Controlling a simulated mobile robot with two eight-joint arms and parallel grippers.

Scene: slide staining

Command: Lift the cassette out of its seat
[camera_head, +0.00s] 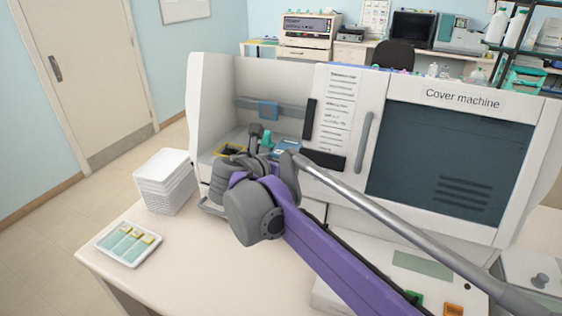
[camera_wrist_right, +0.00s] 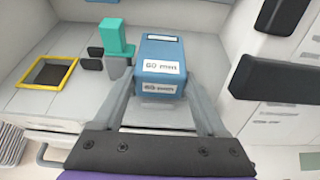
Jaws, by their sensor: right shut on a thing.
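The blue cassette (camera_wrist_right: 165,60) has white labels on its top and near face. It is in the middle of the right wrist view, between the two grey fingers of my right gripper (camera_wrist_right: 162,98). The gripper is shut on its sides. In the head view the cassette (camera_head: 287,148) shows as a small blue patch inside the cover machine's open bay, partly behind my right wrist. The underside of the cassette is hidden, so I cannot tell whether it still touches its seat. My left gripper is not in view.
A teal-topped grey block (camera_wrist_right: 118,48) with dark pads stands close left of the cassette. A yellow-framed opening (camera_wrist_right: 47,72) lies farther left. The cover machine's door (camera_head: 447,150) is at right.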

